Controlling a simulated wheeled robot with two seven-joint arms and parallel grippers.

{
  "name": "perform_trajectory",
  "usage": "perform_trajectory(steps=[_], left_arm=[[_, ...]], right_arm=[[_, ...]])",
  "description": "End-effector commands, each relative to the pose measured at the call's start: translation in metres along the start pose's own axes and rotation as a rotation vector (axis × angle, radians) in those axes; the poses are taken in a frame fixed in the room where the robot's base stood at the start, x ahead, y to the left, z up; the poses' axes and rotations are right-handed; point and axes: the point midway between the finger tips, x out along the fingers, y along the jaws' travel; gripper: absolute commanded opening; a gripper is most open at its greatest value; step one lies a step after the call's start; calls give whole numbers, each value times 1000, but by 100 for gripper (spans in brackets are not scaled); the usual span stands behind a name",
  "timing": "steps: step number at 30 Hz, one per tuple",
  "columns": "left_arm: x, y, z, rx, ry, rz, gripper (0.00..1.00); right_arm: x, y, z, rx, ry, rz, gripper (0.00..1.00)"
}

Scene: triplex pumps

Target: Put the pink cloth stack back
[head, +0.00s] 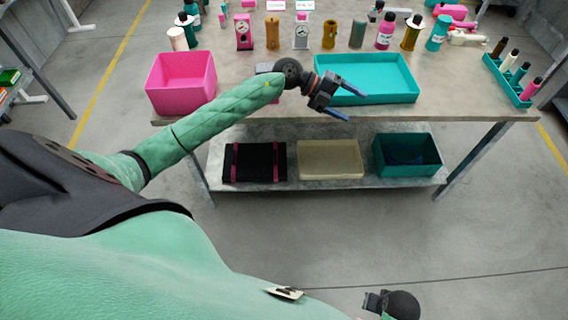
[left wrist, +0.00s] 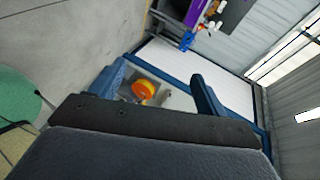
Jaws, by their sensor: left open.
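No pink cloth stack can be made out with certainty. Small pink items (head: 452,12) that may be folded cloth lie at the far right back of the table, too small to tell. My left gripper (head: 345,100) is open over the front left part of the teal tray (head: 398,97), and its height above it is unclear. In the left wrist view the left gripper (left wrist: 160,85) has its fingers spread with nothing held. My right gripper (head: 374,301) shows only partly at the bottom, and its jaws are unclear.
A pink bin (head: 181,84) stands at the table's left front. Bottles and small devices line the back. A teal rack (head: 508,80) with bottles is at right. The lower shelf holds a black strapped item (head: 254,163), a beige block (head: 330,160) and a dark teal bin (head: 407,156).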

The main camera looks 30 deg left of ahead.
Motion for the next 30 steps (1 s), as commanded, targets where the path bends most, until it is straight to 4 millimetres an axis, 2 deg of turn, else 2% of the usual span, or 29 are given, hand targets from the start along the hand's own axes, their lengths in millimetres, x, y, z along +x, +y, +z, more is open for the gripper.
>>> perform_trajectory(steps=[1, 3, 7, 11, 14, 17, 20, 23, 26, 29, 30], left_arm=[[11, -4, -8, -32, -12, -104, 75], [21, -14, -15, -83, -47, -253, 75], [26, -23, -17, -205, -151, -502, 75], [20, -15, -12, -369, -298, -705, 75], [13, 7, -6, -516, -435, -819, 75], [4, 40, -2, -683, -585, -897, 75], [-2, 85, -3, -864, -745, -928, 75], [-5, 138, -14, -1058, -904, -915, 75], [-3, 197, -37, -1259, -1057, -850, 75], [2, 255, -73, -1465, -1194, -738, 75], [5, 277, -90, -1545, -1241, -678, 75]], right_arm=[[0, 0, 0, 0, 0, 0, 36], [0, 0, 0, 0, 0, 0, 36], [0, 0, 0, 0, 0, 0, 36], [0, 0, 0, 1, 0, 0, 36], [0, 0, 0, 1, 0, 0, 36], [1, 0, 0, 1, -1, -1, 36], [1, 0, 0, 1, -1, -1, 36], [1, -1, 0, 1, -1, -1, 36], [1, -1, 1, 2, -1, -1, 36], [1, -1, 1, 2, -2, -1, 36], [1, -1, 1, 2, -2, -1, 36]])
